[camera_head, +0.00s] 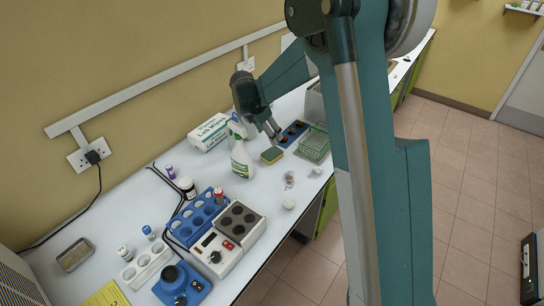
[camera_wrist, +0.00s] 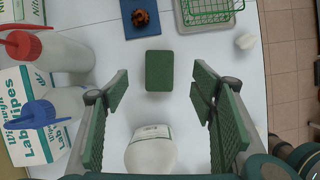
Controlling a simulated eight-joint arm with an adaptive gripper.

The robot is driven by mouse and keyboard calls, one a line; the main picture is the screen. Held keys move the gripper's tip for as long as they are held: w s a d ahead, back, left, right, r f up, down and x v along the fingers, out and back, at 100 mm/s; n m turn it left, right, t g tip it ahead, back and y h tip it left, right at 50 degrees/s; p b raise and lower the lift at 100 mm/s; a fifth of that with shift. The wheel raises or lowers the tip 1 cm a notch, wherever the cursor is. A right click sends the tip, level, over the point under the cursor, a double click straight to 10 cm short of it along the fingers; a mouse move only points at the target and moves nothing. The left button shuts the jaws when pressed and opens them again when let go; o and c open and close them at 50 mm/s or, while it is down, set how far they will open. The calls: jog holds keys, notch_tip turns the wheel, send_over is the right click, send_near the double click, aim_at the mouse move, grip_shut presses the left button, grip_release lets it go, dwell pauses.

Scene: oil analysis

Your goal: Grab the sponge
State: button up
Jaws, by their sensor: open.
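The sponge is a small block with a green top (camera_wrist: 159,71). My gripper (camera_wrist: 160,88) is open and empty. In the wrist view its two green-padded fingers stand left and right, and the sponge shows between and just beyond their tips, apart from both. In the head view my gripper (camera_head: 273,134) hangs above the sponge, pointing down. Its exact height over the sponge is hard to tell.
A white bottle (camera_head: 241,160) stands left of the sponge, with a Lab Wipes box (camera_head: 209,132) behind. A green wire rack (camera_head: 315,144) and a blue tray (camera_head: 292,133) are close to the right. A white labelled container (camera_wrist: 150,150) shows low between the fingers.

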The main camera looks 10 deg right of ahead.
jog(key=shift+f, duration=0.15)
send_over(272, 153)
jog(key=s+a, duration=0.1)
jog(key=a, duration=0.1)
jog(key=shift+s+f, duration=0.1)
jog(key=shift+f, duration=2.75)
jog(key=shift+f, duration=0.4)
jog(key=shift+x, duration=2.6)
jog(key=shift+f+b, duration=0.3)
jog(key=shift+b, duration=0.3)
jog(key=shift+c, duration=0.6)
jog(key=c, duration=0.6)
